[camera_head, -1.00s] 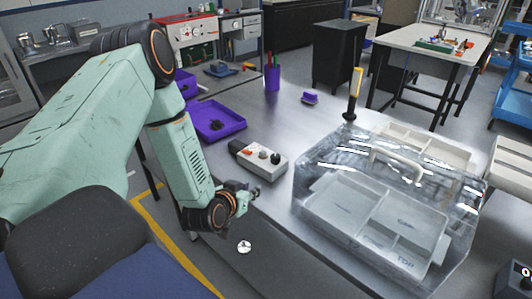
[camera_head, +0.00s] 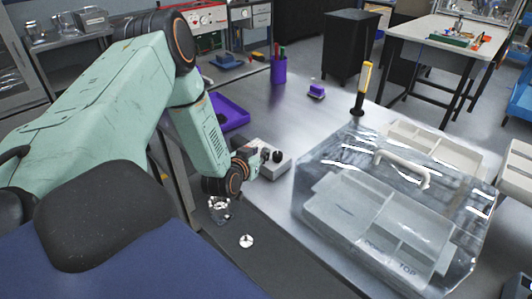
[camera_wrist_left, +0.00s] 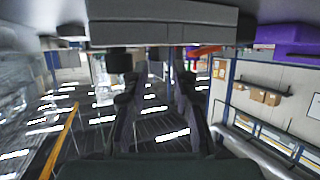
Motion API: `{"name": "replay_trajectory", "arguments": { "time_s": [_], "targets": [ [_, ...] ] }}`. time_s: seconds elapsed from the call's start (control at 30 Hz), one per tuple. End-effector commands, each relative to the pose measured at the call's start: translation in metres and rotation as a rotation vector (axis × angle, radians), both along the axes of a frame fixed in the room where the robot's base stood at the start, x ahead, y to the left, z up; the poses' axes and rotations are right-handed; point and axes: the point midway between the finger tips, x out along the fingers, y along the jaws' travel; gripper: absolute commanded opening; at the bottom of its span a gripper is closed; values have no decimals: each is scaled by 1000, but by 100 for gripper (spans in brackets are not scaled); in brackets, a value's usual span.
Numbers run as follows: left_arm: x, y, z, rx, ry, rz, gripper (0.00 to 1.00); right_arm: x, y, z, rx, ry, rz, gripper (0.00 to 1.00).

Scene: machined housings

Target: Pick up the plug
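Two small shiny metal pieces lie on the dark strip along the table's front edge in the head view: a larger one (camera_head: 219,208) and a round one (camera_head: 246,241). I cannot tell which, if either, is the plug. My left gripper (camera_head: 264,157) is beyond them, close against a grey control box (camera_head: 277,172) with black knobs. In the left wrist view, which looks upside down, my left gripper (camera_wrist_left: 155,98) has its fingers apart with nothing seen between them. The box (camera_wrist_left: 160,27) is close ahead of it. My right gripper is not in view.
A clear-lidded case (camera_head: 447,235) with grey trays fills the table's right side. The table's middle is clear.

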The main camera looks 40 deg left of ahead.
Motion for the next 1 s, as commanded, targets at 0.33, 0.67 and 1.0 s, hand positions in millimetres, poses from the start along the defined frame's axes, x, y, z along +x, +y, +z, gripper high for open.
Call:
{"name": "replay_trajectory", "arguments": {
  "time_s": [0.33, 0.67, 1.0],
  "targets": [
    [27, 7, -10, -1, 2, -1, 27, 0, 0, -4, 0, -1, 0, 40],
    [28, 8, -9, -1, 1, -2, 12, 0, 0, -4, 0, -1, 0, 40],
    [28, 7, -10, -1, 2, -2, 0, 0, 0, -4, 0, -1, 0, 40]
  ]
}}
